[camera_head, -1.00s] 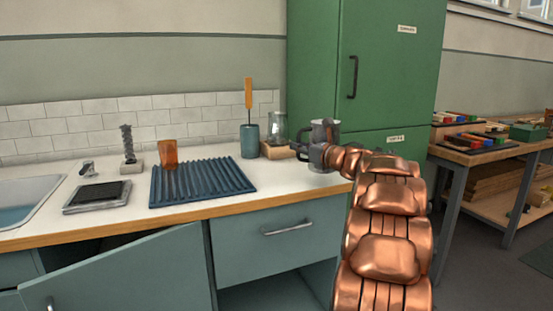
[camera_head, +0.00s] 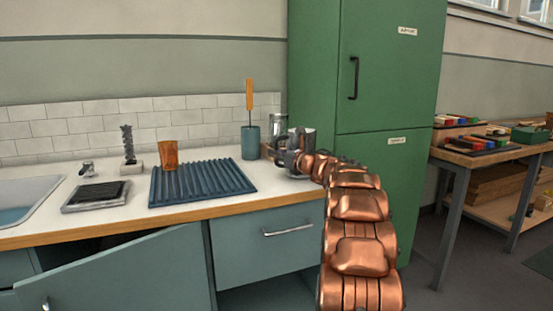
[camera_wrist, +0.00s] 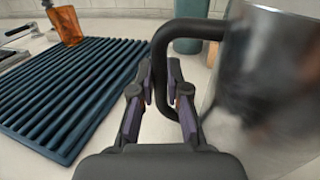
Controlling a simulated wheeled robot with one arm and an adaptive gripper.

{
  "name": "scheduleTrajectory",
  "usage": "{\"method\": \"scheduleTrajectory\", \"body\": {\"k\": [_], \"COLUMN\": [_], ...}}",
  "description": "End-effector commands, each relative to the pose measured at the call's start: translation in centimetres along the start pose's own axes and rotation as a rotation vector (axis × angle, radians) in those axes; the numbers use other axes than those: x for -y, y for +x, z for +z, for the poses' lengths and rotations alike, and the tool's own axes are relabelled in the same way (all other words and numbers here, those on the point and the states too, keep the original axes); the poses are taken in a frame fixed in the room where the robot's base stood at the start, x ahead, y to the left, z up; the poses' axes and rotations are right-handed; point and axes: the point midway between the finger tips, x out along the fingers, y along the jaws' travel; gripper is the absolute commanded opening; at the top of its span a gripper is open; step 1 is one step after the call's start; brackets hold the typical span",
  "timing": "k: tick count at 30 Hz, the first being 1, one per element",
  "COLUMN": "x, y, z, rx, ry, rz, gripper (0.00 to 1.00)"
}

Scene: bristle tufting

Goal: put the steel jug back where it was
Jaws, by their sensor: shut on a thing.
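The steel jug (camera_head: 301,138) is at the right end of the counter, partly hidden behind my gripper (camera_head: 284,160). In the wrist view its shiny body (camera_wrist: 265,85) fills the right side, and its dark handle (camera_wrist: 160,55) rises between my fingers. My gripper, also in the wrist view (camera_wrist: 162,88), is shut on the handle. The jug looks upright. Its base is hidden, so I cannot tell whether it touches the counter.
A teal cup (camera_head: 250,143) with an orange-handled tool is to the left. A ribbed blue mat (camera_head: 205,184) carries an amber tumbler (camera_head: 169,155). The counter front (camera_head: 262,190) is clear.

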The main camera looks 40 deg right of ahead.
Motion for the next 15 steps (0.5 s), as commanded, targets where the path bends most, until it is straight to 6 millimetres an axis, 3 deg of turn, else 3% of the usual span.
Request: {"method": "scheduleTrajectory", "body": {"k": [13,14,15], "x": [0.00,-0.01,-0.01], "y": [-0.04,-0.03,-0.03], "z": [-0.55,-0.46,-0.45], "rx": [0.004,0.003,0.003], "ry": [-0.002,-0.002,-0.001], "rz": [0.000,0.000,0.000], "gripper": [0.00,0.18,0.22]}}
